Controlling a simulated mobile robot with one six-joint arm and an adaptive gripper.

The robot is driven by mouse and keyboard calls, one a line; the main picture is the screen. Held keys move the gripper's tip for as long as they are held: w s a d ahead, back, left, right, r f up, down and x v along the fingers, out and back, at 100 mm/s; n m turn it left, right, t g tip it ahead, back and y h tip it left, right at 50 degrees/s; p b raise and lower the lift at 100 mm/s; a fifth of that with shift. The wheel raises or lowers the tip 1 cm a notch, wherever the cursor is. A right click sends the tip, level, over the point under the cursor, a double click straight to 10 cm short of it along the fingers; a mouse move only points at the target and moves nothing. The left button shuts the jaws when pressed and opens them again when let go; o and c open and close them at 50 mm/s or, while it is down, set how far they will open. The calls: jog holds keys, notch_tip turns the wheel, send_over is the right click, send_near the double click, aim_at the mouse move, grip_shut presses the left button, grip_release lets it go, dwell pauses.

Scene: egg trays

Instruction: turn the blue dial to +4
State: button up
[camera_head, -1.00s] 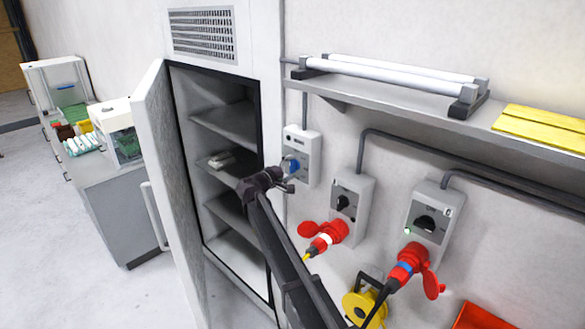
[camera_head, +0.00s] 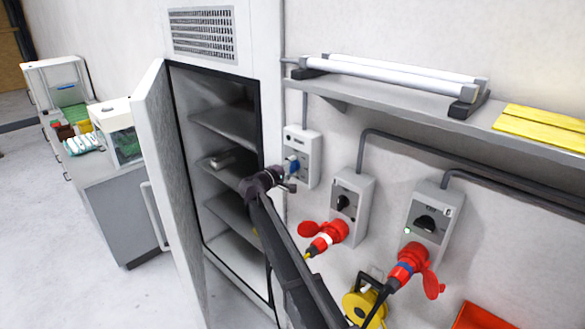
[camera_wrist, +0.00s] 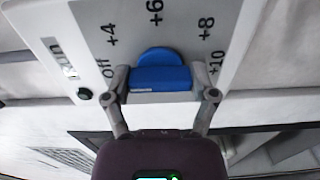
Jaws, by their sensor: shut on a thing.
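The blue dial (camera_head: 291,165) is on the front of a small grey control box (camera_head: 303,141) on the wall, right of the open cabinet. In the wrist view the dial (camera_wrist: 161,78) is between the two fingers of my gripper (camera_wrist: 164,86). The gripper is shut on the dial's raised grip. The printed marks off, +4, +6, +8 and +10 run around the dial. I cannot make out a pointer mark on the dial. In the head view my gripper (camera_head: 288,182) is at the box's lower left; its fingertips are hard to see there.
The cabinet (camera_head: 222,52) stands open close to the left of my arm. Two dark-dial switch boxes (camera_head: 352,184) (camera_head: 433,204) with red plugs are to the right. A shelf (camera_head: 400,103) with white tubes hangs above. A bench with egg trays (camera_head: 84,145) is at the far left.

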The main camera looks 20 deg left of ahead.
jog(key=shift+m, duration=0.3)
jog(key=m, duration=0.3)
jog(key=shift+m, duration=0.4)
jog(key=m, duration=0.4)
jog(key=shift+w, duration=0.1)
jog(key=shift+m, duration=0.3)
jog(key=o, duration=1)
jog(key=shift+v, duration=6.05)
